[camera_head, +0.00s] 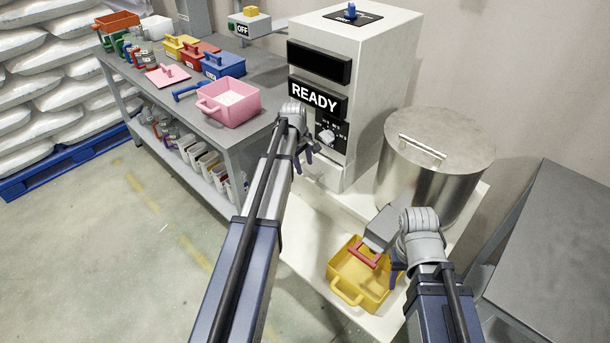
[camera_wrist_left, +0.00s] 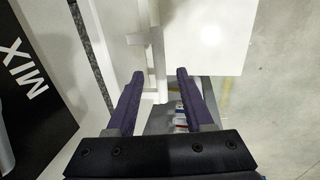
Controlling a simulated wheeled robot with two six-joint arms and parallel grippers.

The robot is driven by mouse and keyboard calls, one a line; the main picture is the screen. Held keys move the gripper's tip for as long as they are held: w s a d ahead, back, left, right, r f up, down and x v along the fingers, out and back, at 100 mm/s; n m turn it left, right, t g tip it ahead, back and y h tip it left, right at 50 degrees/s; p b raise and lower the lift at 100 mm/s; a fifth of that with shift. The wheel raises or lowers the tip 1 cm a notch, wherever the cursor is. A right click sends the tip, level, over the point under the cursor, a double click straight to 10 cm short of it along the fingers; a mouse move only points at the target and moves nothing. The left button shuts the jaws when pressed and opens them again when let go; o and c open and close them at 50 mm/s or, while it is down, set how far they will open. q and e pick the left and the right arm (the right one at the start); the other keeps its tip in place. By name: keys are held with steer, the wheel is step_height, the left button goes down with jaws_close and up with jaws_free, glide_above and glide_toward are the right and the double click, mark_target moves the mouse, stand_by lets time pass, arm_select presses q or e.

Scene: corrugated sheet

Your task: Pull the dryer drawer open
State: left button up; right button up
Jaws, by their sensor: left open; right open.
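The dryer (camera_head: 370,60) is a tall white box with a black READY display and a knob on its front. Its drawer front (camera_head: 326,176) is low on the machine, partly hidden by my left arm. My left gripper (camera_head: 304,160) is open in front of it. In the left wrist view, my left gripper's purple fingers (camera_wrist_left: 160,78) are apart. A white upright bar (camera_wrist_left: 156,50), seemingly the drawer's handle, shows just beyond and between the fingertips. I cannot tell that they touch it. My right gripper (camera_head: 396,277) is open beside a yellow bin, mostly hidden by its own wrist.
A steel drum (camera_head: 436,160) with a lid stands right of the dryer. The yellow bin (camera_head: 350,276) sits below a red-handled chute (camera_head: 367,254). A grey bench (camera_head: 262,133) at left holds a pink bin (camera_head: 228,102) and other containers. A grey table (camera_head: 560,240) stands at right.

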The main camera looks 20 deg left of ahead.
arm_select(q)
steer(key=shift+w+d+f+b, duration=0.15)
steer(key=shift+f+b, duration=0.3)
steer(key=shift+f, duration=0.25)
steer(key=shift+w+a+f+b, duration=0.1)
steer(key=shift+f+b, duration=0.35)
steer(key=shift+f, duration=0.2)
arm_select(e)
step_height(320, 180, down, 3)
steer(key=shift+r, duration=0.15)
arm_select(q)
steer(key=shift+c, duration=0.4)
jaws_close()
